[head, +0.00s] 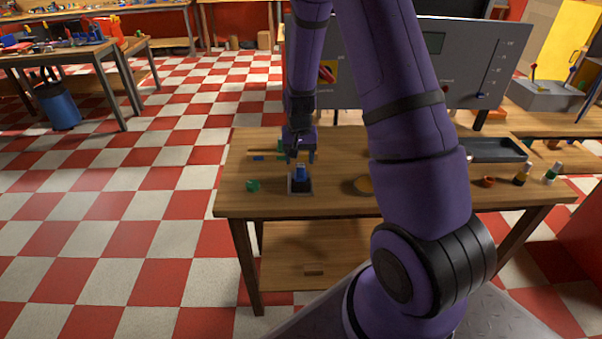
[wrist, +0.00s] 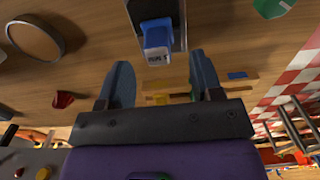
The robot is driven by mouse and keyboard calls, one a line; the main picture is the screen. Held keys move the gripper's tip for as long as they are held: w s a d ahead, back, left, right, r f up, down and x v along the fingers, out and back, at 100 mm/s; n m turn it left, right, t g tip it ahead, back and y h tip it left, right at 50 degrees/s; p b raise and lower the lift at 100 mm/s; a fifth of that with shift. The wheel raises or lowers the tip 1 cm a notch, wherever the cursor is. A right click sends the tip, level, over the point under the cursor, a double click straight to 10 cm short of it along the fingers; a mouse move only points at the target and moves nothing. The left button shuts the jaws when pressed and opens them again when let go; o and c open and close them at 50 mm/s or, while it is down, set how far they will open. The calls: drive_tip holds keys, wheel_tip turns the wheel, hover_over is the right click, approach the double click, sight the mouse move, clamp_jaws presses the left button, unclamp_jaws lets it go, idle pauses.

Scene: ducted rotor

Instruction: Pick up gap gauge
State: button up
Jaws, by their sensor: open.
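A blue block-like piece (head: 300,172), which may be the gap gauge, stands in a dark holder on a light plate (head: 291,187) near the workbench's front. The wrist view shows the blue piece (wrist: 155,35) at top centre, its end face carrying a small label I cannot read reliably. My gripper (head: 300,157) is open and empty, pointing down just above the blue piece. In the wrist view, my gripper's (wrist: 159,60) fingers stand apart on either side of the line to the blue piece. I see no contact.
A green piece (head: 253,185) lies left of the holder. A round tan-topped thing (head: 364,185) lies to the right, partly behind my arm. Thin strips (wrist: 235,88) and a small blue piece (head: 258,158) lie farther back. A dark tray (head: 497,150) stands at right.

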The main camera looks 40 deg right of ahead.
sight(300, 164)
drive_tip(key=shift+d+f, duration=0.15)
drive_tip(key=shift+f, duration=2.6)
drive_tip(key=shift+c, duration=0.4)
drive_tip(key=c, duration=0.8)
